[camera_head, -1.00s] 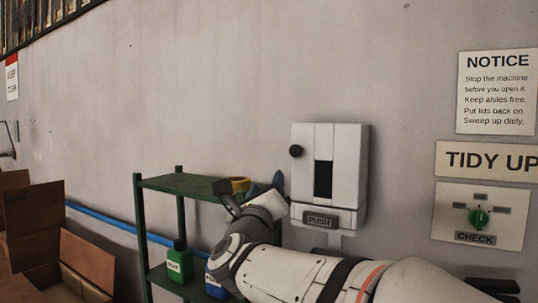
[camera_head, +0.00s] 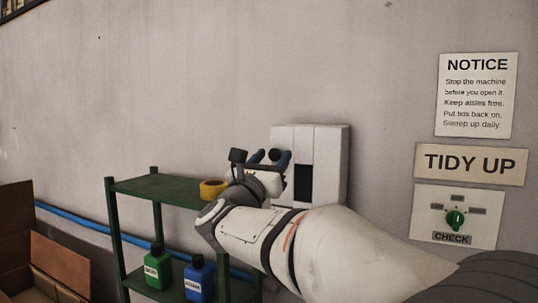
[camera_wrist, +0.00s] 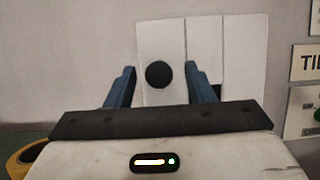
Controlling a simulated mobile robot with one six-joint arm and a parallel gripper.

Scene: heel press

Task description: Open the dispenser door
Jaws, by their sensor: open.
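The white dispenser (camera_head: 330,165) is mounted on the wall, with a dark vertical slot in its front. Its round black knob (camera_wrist: 158,74) sits on the left door panel (camera_wrist: 160,40) in the wrist view. The door looks shut. My gripper (camera_head: 269,156) is open, in front of the dispenser's left part. In the wrist view its two blue fingers (camera_wrist: 159,86) stand on either side of the knob, with a gap on both sides. My arm hides the dispenser's lower part.
A green shelf (camera_head: 150,187) stands to the left, with a yellow tape roll (camera_head: 212,189) on top and green (camera_head: 158,267) and blue (camera_head: 198,280) bottles below. A dial panel (camera_head: 457,215) and signs are on the wall to the right.

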